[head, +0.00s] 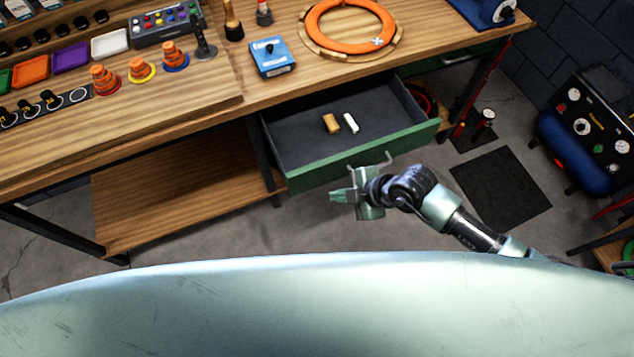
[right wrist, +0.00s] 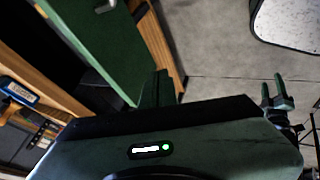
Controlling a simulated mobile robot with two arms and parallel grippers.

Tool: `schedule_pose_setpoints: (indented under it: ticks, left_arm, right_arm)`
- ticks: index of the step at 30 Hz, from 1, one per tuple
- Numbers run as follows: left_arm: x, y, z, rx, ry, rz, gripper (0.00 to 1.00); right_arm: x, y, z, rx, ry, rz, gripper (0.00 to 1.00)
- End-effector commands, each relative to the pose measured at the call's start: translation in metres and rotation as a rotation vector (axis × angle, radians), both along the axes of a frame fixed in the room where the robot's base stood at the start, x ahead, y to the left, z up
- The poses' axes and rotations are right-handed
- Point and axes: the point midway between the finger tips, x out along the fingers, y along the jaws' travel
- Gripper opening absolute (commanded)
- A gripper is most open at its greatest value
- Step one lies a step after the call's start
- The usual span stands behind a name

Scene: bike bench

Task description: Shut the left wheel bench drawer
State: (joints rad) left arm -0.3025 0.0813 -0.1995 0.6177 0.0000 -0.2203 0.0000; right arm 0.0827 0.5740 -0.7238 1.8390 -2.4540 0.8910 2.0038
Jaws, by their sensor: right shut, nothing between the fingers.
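The wheel bench drawer (head: 350,158) stands pulled out below the bench top. Its green front is toward me, with a pale bar handle (head: 372,166) on it. A tan block and a white block lie inside. In the right wrist view the green drawer front (right wrist: 100,45) is at the upper left.
The wooden bench top (head: 200,110) holds an orange ring (head: 318,30), a blue box (head: 271,58) and several cones and trays. A lower shelf (head: 180,195) lies left of the drawer. A black mat (head: 500,187) and a blue compressor (head: 570,150) are at the right.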

Motion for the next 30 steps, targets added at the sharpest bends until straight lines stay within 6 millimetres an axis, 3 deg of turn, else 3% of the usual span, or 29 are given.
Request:
schedule_pose_setpoints:
  ticks: [9, 18, 30]
  left_arm:
    - [0.005, -0.002, 0.004, -0.003, -0.008, 0.001, 0.52]
    - [0.005, -0.002, 0.009, -0.003, -0.008, 0.001, 0.52]
    - [0.005, -0.002, 0.009, -0.003, -0.006, 0.0, 0.52]
  right_arm:
    - [0.022, 0.036, -0.054, 0.001, 0.001, 0.0, 0.0]
    - [0.056, 0.048, -0.055, 0.001, 0.0, 0.0, 0.0]
    - [0.059, 0.049, -0.055, 0.002, 0.001, 0.0, 0.0]
